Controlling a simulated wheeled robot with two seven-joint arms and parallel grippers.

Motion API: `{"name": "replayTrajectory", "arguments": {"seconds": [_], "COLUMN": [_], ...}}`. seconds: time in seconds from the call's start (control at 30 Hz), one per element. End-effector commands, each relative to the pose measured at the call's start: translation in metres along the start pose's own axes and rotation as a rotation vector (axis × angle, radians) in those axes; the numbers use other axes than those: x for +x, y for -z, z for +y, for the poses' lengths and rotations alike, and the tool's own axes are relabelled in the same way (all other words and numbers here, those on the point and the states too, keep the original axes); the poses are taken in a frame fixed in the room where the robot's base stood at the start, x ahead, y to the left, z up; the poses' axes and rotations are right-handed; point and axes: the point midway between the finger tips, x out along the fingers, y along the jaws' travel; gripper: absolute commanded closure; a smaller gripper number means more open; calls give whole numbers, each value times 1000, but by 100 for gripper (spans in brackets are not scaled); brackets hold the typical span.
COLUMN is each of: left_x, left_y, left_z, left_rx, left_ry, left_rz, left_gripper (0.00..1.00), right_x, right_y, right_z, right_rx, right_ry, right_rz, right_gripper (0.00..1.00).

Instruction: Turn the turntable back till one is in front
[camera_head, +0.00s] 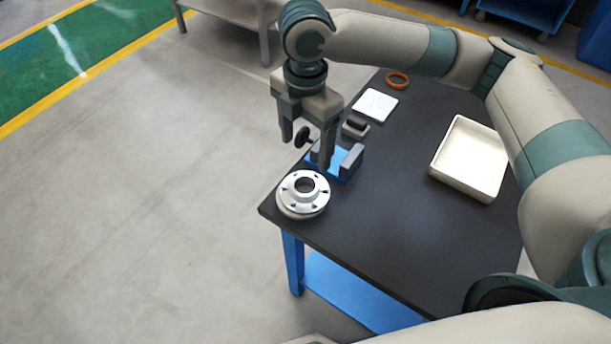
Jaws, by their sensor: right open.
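A round silver flanged part (314,185) with a central hole and several dark holes around its flange sits on a round pale base (302,213), at the near left corner of the dark table. The base looks like the turntable; any mark on it is too small to tell. My right gripper (306,148) points down, open, behind and above the flanged part, apart from it. A black knob shows between its fingers, which partly hide the blue fixture (346,165) with grey blocks behind the part. My left gripper is not in view.
On the dark table (400,235), a small dark-topped block (355,127), a white plate (375,105) and an orange ring (397,80) lie behind the fixture. A cream tray (470,160) stands at the right. The near middle of the table is clear.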

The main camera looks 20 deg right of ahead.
Motion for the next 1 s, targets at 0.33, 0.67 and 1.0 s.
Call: {"name": "replayTrajectory", "arguments": {"seconds": [0.33,0.67,1.0], "left_x": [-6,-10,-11], "left_y": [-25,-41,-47], "left_z": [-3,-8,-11], "left_rx": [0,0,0], "left_ry": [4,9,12], "left_rz": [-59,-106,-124], "left_gripper": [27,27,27], "right_x": [58,107,126], "right_y": [0,0,0], "right_z": [-1,-1,0], "right_rx": [1,0,0], "right_ry": [3,1,-2], "right_rz": [0,1,0], "right_gripper": [28,28,28]}}
